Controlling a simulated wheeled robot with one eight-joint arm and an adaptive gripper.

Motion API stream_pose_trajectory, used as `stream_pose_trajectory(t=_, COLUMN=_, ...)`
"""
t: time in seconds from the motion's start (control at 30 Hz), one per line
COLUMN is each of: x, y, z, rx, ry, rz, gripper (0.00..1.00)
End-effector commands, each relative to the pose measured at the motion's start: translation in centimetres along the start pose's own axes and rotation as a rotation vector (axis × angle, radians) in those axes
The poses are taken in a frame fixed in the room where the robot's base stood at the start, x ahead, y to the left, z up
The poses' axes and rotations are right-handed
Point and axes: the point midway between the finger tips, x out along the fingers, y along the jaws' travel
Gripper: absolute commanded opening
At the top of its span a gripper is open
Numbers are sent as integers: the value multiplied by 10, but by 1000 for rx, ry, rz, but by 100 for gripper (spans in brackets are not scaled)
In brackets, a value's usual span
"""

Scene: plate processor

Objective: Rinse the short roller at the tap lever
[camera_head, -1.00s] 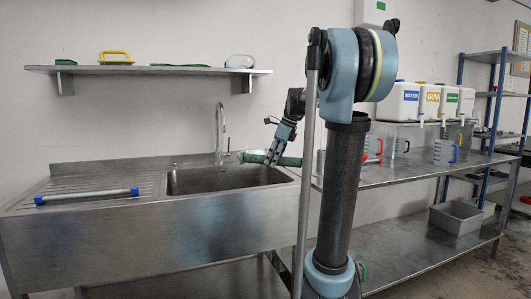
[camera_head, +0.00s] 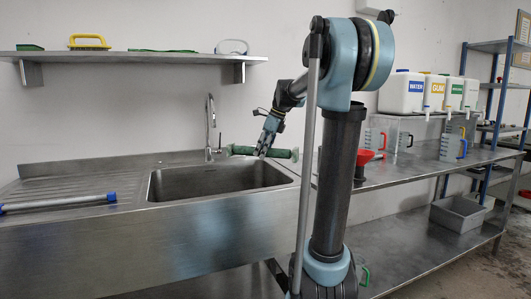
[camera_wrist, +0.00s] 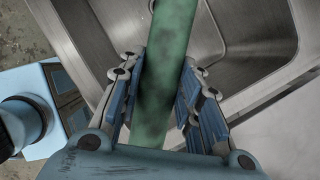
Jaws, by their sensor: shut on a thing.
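The short roller (camera_head: 280,153) is a green cylinder held roughly level above the back right of the sink (camera_head: 165,187). My gripper (camera_head: 264,151) is shut on it near its middle in the head view. In the wrist view, the finger pads of my gripper (camera_wrist: 160,95) lie on both sides of the green roller (camera_wrist: 165,45), which carries dark smudges. The tap (camera_head: 211,128) stands behind the sink, just left of the roller's left end. Its lever is too small to make out clearly. I see no running water.
A longer roller with blue ends (camera_head: 60,203) lies on the drainboard (camera_head: 80,178). A shelf (camera_head: 130,57) with a yellow brush (camera_head: 88,42) hangs above. A red funnel (camera_head: 366,157), jugs (camera_head: 452,147) and labelled tanks (camera_head: 402,92) stand on the right bench.

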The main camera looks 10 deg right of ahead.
Motion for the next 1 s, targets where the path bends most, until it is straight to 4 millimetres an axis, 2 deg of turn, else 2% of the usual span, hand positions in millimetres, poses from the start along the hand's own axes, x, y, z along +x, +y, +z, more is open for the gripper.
stream_pose_trajectory(t=1.0, x=43, y=-13, z=63, rx=4, ry=0, rz=-2, gripper=0)
